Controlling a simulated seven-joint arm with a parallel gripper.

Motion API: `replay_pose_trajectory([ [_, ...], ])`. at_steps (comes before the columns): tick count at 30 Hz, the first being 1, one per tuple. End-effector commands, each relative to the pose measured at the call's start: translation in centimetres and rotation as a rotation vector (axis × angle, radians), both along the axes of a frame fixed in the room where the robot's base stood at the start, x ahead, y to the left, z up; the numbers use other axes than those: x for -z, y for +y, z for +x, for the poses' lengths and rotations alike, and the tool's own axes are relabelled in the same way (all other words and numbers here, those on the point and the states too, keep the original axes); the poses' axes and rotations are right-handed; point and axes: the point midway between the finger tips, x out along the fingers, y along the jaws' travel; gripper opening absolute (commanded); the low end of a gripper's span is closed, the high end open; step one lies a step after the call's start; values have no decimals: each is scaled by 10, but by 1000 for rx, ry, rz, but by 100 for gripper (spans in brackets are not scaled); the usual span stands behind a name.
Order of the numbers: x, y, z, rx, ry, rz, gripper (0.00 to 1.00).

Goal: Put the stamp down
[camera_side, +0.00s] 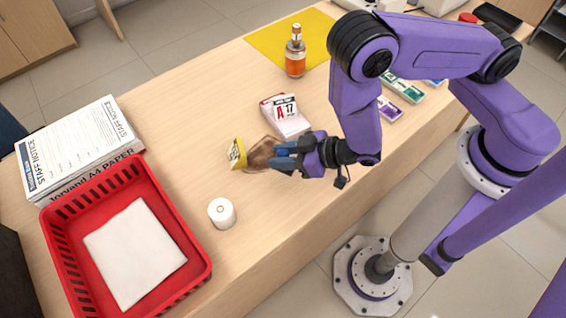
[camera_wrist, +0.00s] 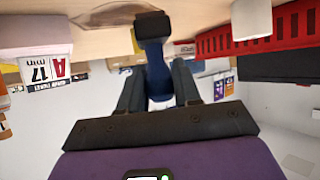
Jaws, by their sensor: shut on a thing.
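The stamp (camera_wrist: 153,55) has a dark blue handle and a wider black end. In the wrist view it stands between the two dark fingers of my gripper (camera_wrist: 156,82), which is shut on its handle. The black end points away from the gripper. In the side view my gripper (camera_side: 284,160) is low over the middle of the counter (camera_side: 205,125), pointing left. There the stamp is hard to tell apart from the bluish fingers. I cannot tell whether it touches the counter.
A brown see-through item (camera_side: 262,153) and a yellow block (camera_side: 237,154) lie just left of my gripper. A date calendar (camera_side: 286,115) stands behind it. An orange bottle (camera_side: 296,57) is farther back.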

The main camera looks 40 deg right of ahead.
Motion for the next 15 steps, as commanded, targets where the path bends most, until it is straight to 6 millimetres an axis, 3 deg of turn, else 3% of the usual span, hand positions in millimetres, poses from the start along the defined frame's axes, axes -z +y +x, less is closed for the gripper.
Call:
replay_pose_trajectory([
  [9,31,-1,0,0,0,-3,2],
  [15,35,-1,0,0,0,-1,2],
])
